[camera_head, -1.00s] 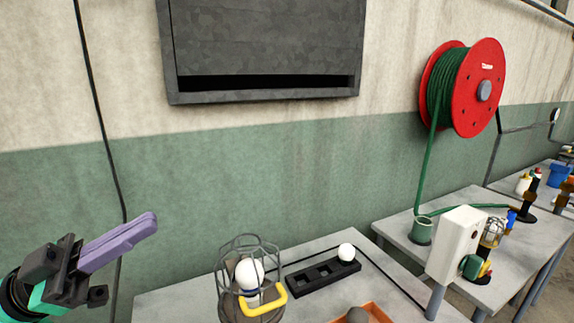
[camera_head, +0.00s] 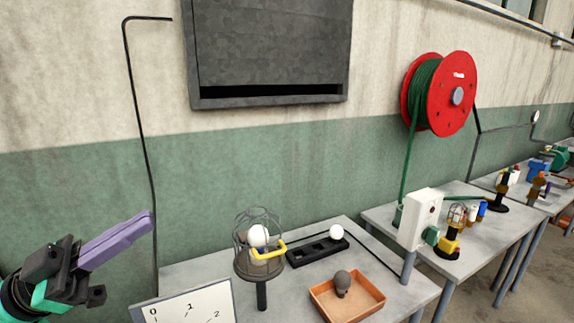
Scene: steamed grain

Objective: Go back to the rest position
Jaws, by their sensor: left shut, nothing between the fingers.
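My left gripper (camera_head: 150,219) is at the lower left, held up in front of the green part of the wall. Its purple fingers are together, with nothing between them. It is left of the near table (camera_head: 189,275) and apart from everything on it. My right gripper is out of the picture.
On the near table stand a wire-caged lamp with a white bulb (camera_head: 258,236), a black socket tray (camera_head: 303,254) with a white ball-shaped bulb (camera_head: 337,231), an orange tray (camera_head: 366,309) holding a grey bulb (camera_head: 342,281), and a numbered white board (camera_head: 190,306). A red hose reel (camera_head: 452,110) hangs behind.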

